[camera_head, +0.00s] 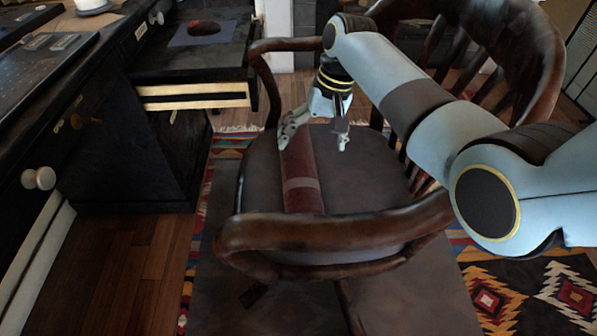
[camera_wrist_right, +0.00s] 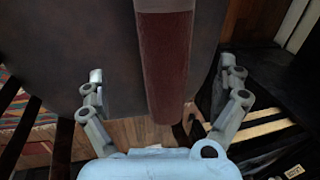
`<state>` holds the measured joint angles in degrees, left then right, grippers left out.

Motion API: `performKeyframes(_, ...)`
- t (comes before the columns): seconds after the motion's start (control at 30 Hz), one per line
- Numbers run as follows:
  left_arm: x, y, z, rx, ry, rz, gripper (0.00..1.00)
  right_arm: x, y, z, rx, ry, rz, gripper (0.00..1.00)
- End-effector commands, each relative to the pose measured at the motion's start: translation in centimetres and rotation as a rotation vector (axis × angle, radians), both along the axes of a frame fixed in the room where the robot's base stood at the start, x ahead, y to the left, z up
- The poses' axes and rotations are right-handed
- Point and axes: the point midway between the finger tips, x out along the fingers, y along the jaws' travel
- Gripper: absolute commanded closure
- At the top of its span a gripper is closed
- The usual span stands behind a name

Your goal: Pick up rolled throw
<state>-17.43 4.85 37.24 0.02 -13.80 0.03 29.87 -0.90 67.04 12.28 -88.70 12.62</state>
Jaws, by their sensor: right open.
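The rolled throw (camera_head: 302,180) is a dark red roll with a paler band. It lies lengthwise on the seat of the wooden armchair (camera_head: 365,180). My right gripper (camera_head: 314,141) is open at the far end of the roll, and its left finger overlaps that end in the head view. In the right wrist view the roll (camera_wrist_right: 165,65) runs down between the two spread fingers of the right gripper (camera_wrist_right: 162,74), with a gap on each side. The fingers do not appear to touch it. My left gripper is not in view.
The chair's curved front armrest (camera_head: 330,232) crosses the view before the roll's near end, and its slatted back is at the right. A dark desk with an open drawer (camera_head: 195,96) stands at the left. A patterned rug (camera_head: 555,290) lies below.

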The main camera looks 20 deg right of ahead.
Motion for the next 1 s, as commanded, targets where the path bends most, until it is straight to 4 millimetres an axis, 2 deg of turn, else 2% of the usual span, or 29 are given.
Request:
performKeyframes(0.03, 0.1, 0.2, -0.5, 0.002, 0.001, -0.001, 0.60, -0.1, 0.3, -1.2, 0.001, 0.005, 0.001, 0.00)
performKeyframes(0.13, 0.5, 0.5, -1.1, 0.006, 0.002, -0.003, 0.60, 0.1, 0.7, -2.9, 0.001, 0.004, 0.001, 0.00)
performKeyframes(0.37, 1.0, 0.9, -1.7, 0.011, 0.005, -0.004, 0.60, 0.3, 1.2, -4.8, 0.000, 0.000, 0.001, 0.00)
performKeyframes(0.6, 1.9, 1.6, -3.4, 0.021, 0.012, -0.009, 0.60, 0.6, 2.4, -8.6, 0.001, 0.004, 0.000, 0.00)
performKeyframes(0.73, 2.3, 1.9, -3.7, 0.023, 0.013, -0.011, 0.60, 0.7, 2.6, -9.5, 0.000, 0.001, 0.000, 0.00)
performKeyframes(0.97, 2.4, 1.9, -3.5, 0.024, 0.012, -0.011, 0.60, 0.8, 2.7, -9.3, 0.000, -0.001, 0.000, 0.00)
performKeyframes(1.0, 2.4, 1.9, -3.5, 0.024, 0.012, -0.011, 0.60, 0.8, 2.7, -9.3, 0.000, -0.001, 0.000, 0.03)
